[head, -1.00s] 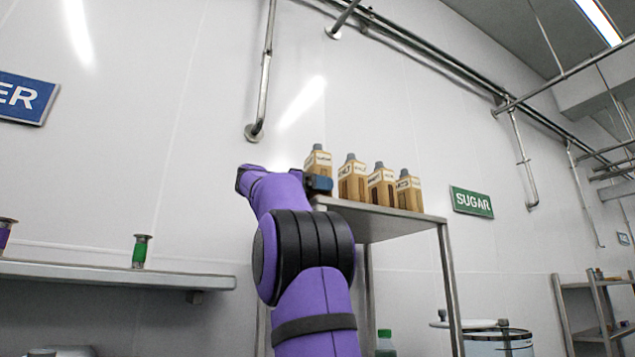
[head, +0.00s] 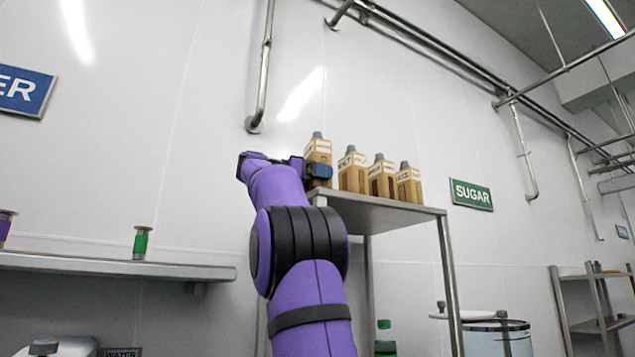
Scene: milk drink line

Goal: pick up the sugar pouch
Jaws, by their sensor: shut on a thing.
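The sugar pouch (head: 318,150) is the leftmost of a row of tan cartons with grey caps, at the top of the metal rack. My gripper (head: 317,170) is at its lower part, with a dark blue finger across its front. The gripper is shut on this pouch. The pouch stands upright and its cap is higher than those of its neighbours. The gripper hides its lower part, so I cannot tell whether its base touches the shelf.
Several like pouches (head: 381,177) stand just right on the rack's top shelf (head: 385,214). A green "SUGAR" sign (head: 471,195) is on the wall. A wall shelf (head: 100,264) at left bears a green spool-shaped thing (head: 140,243). The space above the pouches is clear.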

